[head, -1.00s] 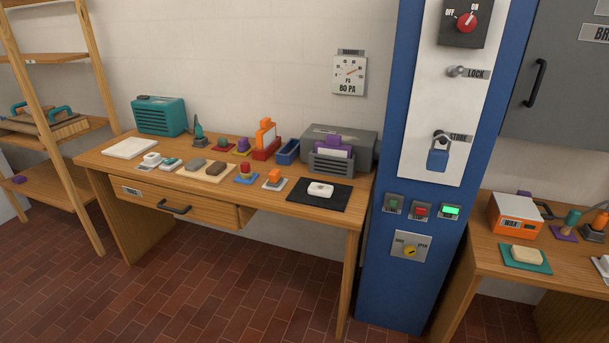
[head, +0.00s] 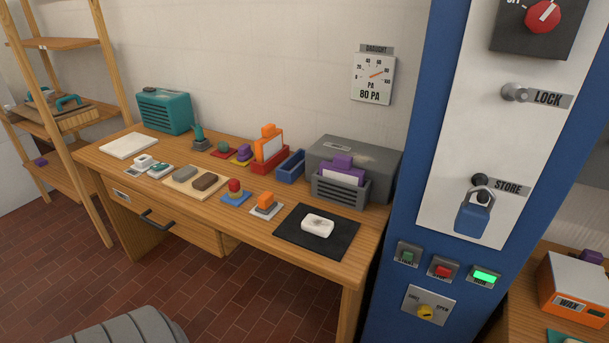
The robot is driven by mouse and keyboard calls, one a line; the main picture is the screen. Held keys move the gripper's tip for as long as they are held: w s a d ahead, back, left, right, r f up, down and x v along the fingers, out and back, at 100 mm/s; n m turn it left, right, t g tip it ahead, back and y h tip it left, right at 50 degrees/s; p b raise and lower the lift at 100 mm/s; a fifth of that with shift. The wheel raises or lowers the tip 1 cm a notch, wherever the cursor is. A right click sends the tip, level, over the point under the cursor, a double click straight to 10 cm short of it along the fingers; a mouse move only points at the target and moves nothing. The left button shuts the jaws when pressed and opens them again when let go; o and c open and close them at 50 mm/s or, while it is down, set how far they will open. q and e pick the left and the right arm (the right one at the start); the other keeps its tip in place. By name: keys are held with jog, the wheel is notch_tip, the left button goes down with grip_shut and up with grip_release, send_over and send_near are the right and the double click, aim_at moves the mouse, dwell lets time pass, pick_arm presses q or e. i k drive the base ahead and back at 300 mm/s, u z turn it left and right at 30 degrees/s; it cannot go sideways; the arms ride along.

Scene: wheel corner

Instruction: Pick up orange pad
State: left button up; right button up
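A small orange block (head: 266,200) stands upright on a pale square plate near the front edge of the wooden workbench (head: 335,264). It looks like the orange pad, though its label is too small to read. A second orange piece (head: 268,132) stands in a red holder (head: 270,162) further back, with a white card in front of it. Neither of my grippers is in view, and nothing is touching the orange block.
Left of the block is a red-topped piece on a blue plate (head: 236,198). Right of it, a black mat (head: 290,239) bears a white bar (head: 318,226). A grey box (head: 370,160) stands behind. A blue column (head: 385,300) bounds the bench's right end.

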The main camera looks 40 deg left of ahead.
aim_at(265, 202)
jog(key=u, duration=0.35)
jog(key=i, duration=0.95)
jog(key=u, duration=0.7)
